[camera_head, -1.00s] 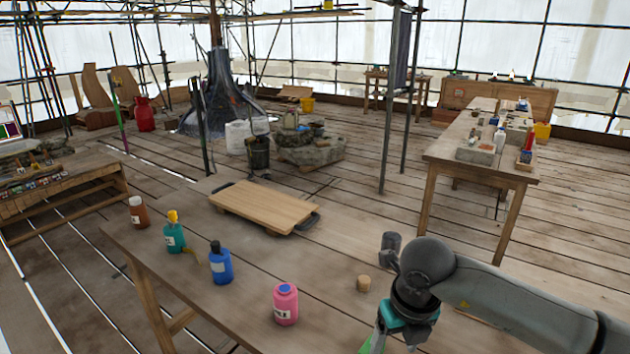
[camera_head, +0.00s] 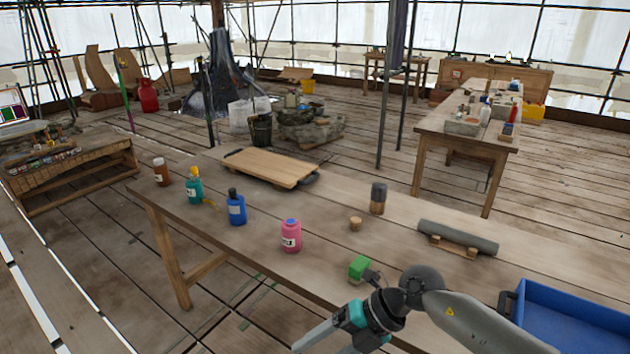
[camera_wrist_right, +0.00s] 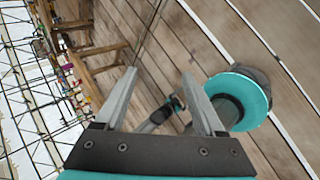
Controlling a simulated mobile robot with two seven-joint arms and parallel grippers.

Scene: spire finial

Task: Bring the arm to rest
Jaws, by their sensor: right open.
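My right arm comes in from the lower right of the head view, with its grey links and teal-banded wrist over the table's near edge. My right gripper (camera_head: 314,344) points down and left at the bottom edge of that view, partly cut off. In the right wrist view its two grey fingers (camera_wrist_right: 159,74) stand well apart with nothing between them. Plank floor and table legs show beyond them. A teal-and-dark round part, which seems to be mine, shows at the right there. My left gripper does not show in the head view.
The wooden table (camera_head: 330,203) holds brown, teal, blue (camera_head: 236,209) and pink (camera_head: 291,237) bottles, a board (camera_head: 270,167), a dark-topped cylinder (camera_head: 378,198), a grey roller (camera_head: 457,238) and a blue tray (camera_head: 508,304). A green block (camera_head: 359,268) lies close to my right wrist.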

